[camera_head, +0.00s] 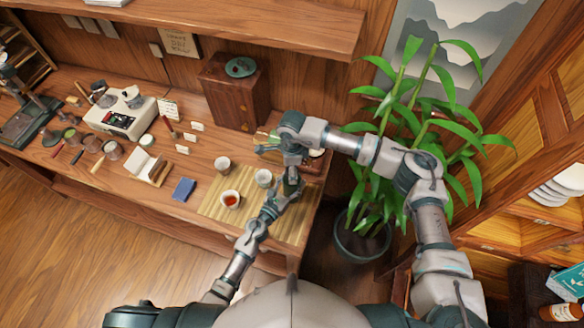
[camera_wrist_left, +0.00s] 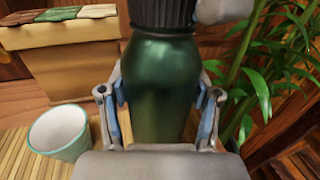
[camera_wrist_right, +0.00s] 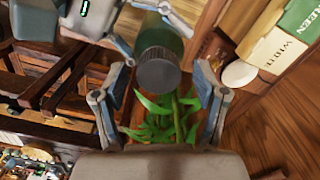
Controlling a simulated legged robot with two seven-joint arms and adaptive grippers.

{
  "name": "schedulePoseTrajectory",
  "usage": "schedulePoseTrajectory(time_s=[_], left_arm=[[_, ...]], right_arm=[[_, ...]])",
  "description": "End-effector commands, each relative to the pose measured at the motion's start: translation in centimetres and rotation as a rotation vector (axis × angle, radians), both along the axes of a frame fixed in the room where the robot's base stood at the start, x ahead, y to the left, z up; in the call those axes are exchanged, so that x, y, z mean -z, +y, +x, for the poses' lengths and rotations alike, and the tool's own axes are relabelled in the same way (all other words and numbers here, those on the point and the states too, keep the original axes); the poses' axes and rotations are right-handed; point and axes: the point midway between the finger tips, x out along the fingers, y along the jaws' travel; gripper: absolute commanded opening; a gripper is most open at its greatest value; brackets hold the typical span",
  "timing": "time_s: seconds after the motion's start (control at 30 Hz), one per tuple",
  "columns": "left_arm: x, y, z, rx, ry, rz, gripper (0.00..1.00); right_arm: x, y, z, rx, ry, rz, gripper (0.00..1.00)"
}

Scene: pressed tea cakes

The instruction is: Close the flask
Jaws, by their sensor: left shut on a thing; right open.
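The green flask (camera_wrist_left: 160,85) stands upright between the fingers of my left gripper (camera_wrist_left: 160,105), which is shut on its body. A black ribbed cap (camera_wrist_left: 162,12) sits at the flask's top; its upper end is cut off in that view. In the right wrist view the cap (camera_wrist_right: 158,76) faces the camera, with the green body (camera_wrist_right: 160,38) behind it. My right gripper (camera_wrist_right: 160,88) is open, with a finger on either side of the cap and a gap to each. In the head view my arms largely hide the flask.
A bamboo mat (camera_head: 212,206) holds a cup of red tea (camera_head: 230,199) and other cups (camera_head: 222,164), (camera_head: 263,177). A white cup (camera_wrist_left: 60,132) stands left of the flask. A potted plant (camera_head: 365,235) stands beside the table's right end. A wooden cabinet (camera_head: 236,92) stands behind.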

Motion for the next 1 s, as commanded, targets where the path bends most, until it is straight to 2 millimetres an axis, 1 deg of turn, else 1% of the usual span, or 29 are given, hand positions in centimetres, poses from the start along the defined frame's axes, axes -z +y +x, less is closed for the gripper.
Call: schedulePoseTrajectory(time_s=[0.17, 0.4, 0.5, 0.6, 0.77, 1.0], left_arm=[[0.0, 0.0, 0.0, 0.0, 0.001, 0.0, 0.0], [0.0, 0.0, 0.0, 0.0, 0.001, 0.0, 0.0], [0.0, 0.0, 0.0, 0.0, 0.001, 0.0, 0.0], [0.1, 0.0, 0.0, 0.0, 0.001, 0.0, 0.0], [0.1, 0.0, 0.0, 0.0, 0.001, 0.0, 0.0], [0.1, 0.0, 0.0, 0.0, 0.001, 0.0, 0.0]], right_arm=[[-2.5, 0.0, 0.1, 0.0, -0.004, 0.001, 0.72], [-7.7, 0.0, 0.2, 0.0, -0.004, 0.0, 0.72], [-9.5, 0.0, 0.2, 0.0, -0.003, 0.001, 0.72], [-10.6, 0.0, 0.2, 0.0, -0.001, 0.0, 0.72], [-11.6, 0.0, 0.2, 0.0, 0.0, 0.0, 0.72], [-11.6, 0.0, 0.2, 0.0, 0.0, 0.0, 0.72]])
